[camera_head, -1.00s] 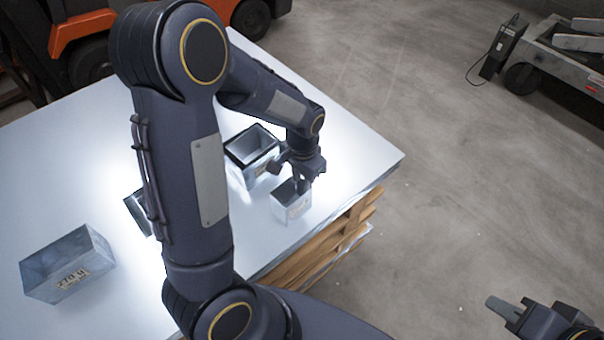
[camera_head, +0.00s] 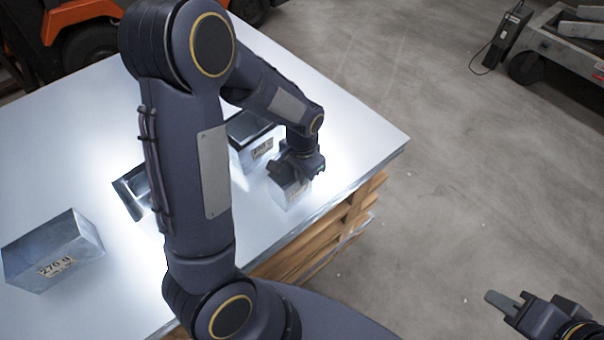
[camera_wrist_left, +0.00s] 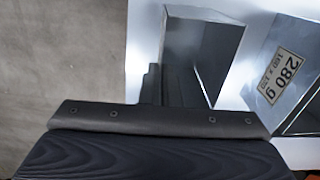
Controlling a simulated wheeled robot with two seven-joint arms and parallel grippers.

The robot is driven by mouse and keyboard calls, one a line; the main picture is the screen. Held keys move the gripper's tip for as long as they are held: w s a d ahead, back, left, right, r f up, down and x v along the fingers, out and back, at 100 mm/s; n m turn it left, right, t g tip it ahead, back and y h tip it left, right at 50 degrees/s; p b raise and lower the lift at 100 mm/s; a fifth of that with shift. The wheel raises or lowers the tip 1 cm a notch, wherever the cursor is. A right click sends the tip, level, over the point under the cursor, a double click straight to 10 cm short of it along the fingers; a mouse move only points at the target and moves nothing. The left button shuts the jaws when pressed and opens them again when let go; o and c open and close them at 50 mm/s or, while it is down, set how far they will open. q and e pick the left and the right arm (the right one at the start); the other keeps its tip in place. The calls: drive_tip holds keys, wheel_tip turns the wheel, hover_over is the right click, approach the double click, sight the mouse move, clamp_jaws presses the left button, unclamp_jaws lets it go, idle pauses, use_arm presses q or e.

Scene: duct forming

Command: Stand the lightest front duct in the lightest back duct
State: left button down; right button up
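My left gripper (camera_head: 298,167) is down at a small grey metal duct (camera_head: 290,192) near the table's right edge. The duct's open top is mostly hidden by the gripper. In the left wrist view this duct (camera_wrist_left: 205,40) shows beside a dark finger (camera_wrist_left: 172,85); whether the fingers press on it is not clear. A larger open duct (camera_head: 240,157) with a label stands just behind it. A duct marked 280 g (camera_wrist_left: 285,80) is at the right of the wrist view. A duct marked 270 g (camera_head: 55,250) is at the left. My right gripper (camera_head: 530,305) looks open and empty, off the table.
Another open duct (camera_head: 130,195) is partly hidden behind my left arm. The shiny table top (camera_head: 345,140) is bare at its far right, above a wooden pallet (camera_head: 330,235). Orange forklift parts (camera_head: 85,35) and a grey machine (camera_head: 565,40) stand on the floor.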

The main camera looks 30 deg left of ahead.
idle(0.5)
use_arm(q)
wheel_tip(320, 180, up, 9)
drive_tip(key=p, duration=0.7)
drive_tip(key=shift+r, duration=0.1)
